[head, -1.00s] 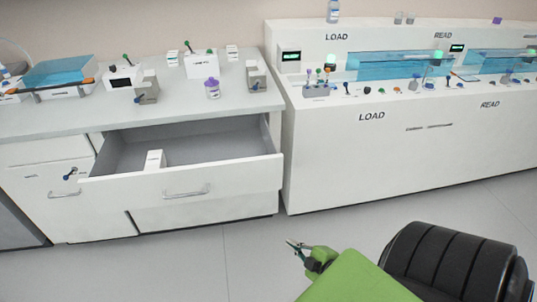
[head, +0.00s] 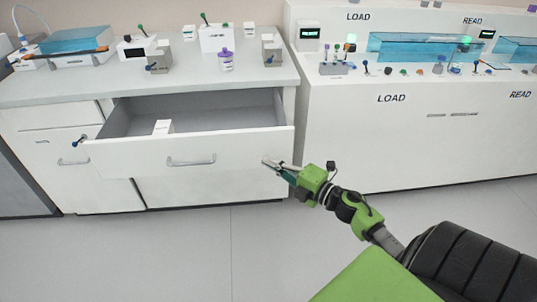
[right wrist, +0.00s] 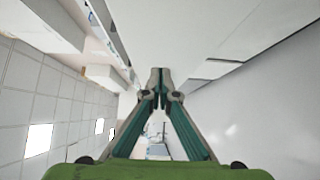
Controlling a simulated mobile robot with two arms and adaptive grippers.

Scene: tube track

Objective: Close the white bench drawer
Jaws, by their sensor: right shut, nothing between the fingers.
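The white bench drawer (head: 190,153) stands pulled out from the bench, with its bar handle (head: 191,161) on the front panel. Inside it, a small white box (head: 163,128) is near the front. My right gripper (head: 268,163) is shut and empty, with its tips at the right part of the drawer front in the head view. I cannot tell whether they touch it. In the right wrist view the closed fingertips (right wrist: 161,86) meet in front of pale surfaces that I cannot clearly identify. My left gripper is not in view.
The bench top (head: 60,93) carries a blue-lidded device (head: 70,50), a purple-capped bottle (head: 227,60) and small grey blocks. Right of the drawer stands a large white machine (head: 390,140) marked LOAD and READ. The floor (head: 200,250) in front is clear.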

